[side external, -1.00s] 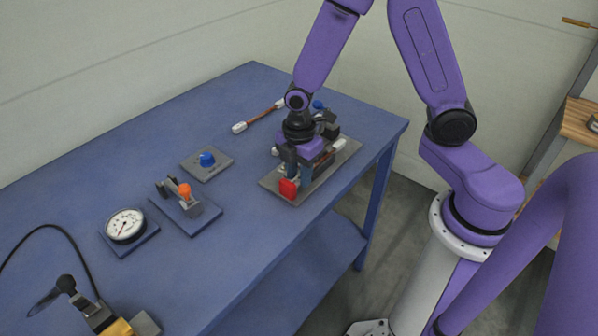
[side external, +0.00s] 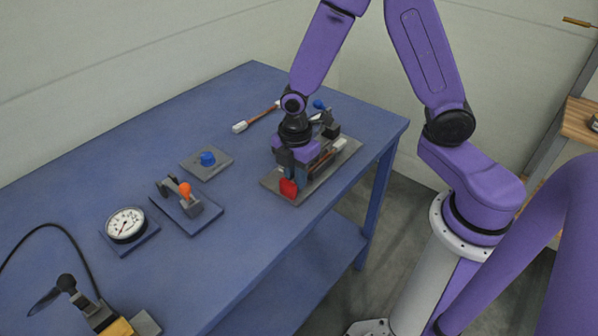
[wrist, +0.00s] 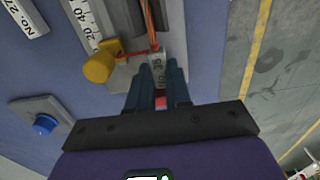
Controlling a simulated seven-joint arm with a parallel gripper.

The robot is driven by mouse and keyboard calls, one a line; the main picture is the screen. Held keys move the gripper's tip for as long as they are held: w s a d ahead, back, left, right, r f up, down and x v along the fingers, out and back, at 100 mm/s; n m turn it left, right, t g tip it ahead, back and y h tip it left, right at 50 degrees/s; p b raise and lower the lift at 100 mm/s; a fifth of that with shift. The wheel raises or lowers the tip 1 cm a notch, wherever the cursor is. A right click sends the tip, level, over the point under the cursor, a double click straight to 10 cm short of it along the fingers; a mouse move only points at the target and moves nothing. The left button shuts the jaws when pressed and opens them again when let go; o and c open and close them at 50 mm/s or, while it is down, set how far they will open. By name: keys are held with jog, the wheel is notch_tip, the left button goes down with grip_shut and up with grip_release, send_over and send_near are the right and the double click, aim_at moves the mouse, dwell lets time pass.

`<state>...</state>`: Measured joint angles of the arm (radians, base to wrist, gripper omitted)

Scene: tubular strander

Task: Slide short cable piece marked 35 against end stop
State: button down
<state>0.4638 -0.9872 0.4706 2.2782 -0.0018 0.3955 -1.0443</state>
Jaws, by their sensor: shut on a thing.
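The short cable piece with its pale tag marked 35 (wrist: 158,66) lies along the grey fixture plate (side external: 345,162); its orange-brown strand (wrist: 150,25) runs away from my gripper. My gripper (wrist: 158,88) is shut on the tagged end, one finger on each side. The red block at the plate's near end, seemingly the end stop (side external: 288,188), is close beside my fingers in the side view. A bit of red (wrist: 160,103) shows between the fingers in the wrist view. Whether the tag touches the red block is hidden.
A yellow cylinder (wrist: 99,67) and a ruler (wrist: 84,18) stand beside the cable piece. Another tagged cable (side external: 258,117) lies behind on the blue table. A blue button plate (side external: 207,161), an orange-knobbed lever (side external: 185,192) and a dial gauge (side external: 126,224) stand to the left.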

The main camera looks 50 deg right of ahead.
jog(key=shift+a, duration=0.5)
jog(key=shift+w+a+r, duration=0.1)
jog(key=shift+a, duration=1.2)
jog(key=c, duration=1.1)
grip_release()
jog(key=shift+r, duration=0.3)
jog(key=shift+o, duration=0.6)
notch_tip(320, 180, up, 17)
jog(key=d, duration=0.2)
jog(key=shift+d+f, duration=0.15)
jog(key=shift+d, duration=0.15)
jog(key=shift+w, duration=0.1)
